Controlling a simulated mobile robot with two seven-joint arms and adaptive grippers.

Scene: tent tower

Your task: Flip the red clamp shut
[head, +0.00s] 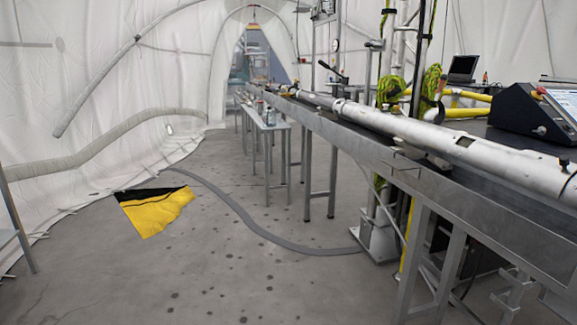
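I cannot make out a red clamp in the head view. A long white metal pipe (405,127) lies along a metal bench (345,138) that runs from the right foreground to the back. A dark lever-like part (334,71) stands up by the pipe near the middle. Small dark fittings (286,90) sit at the pipe's far end, too small to tell apart. Neither of my grippers shows in this view.
A smaller table (272,126) stands at the back. A grey hose (243,213) crosses the floor to a post base (378,242). A yellow and black mat (157,213) lies left. A black console (520,108) and laptop (461,68) stand right. The central floor is mostly open.

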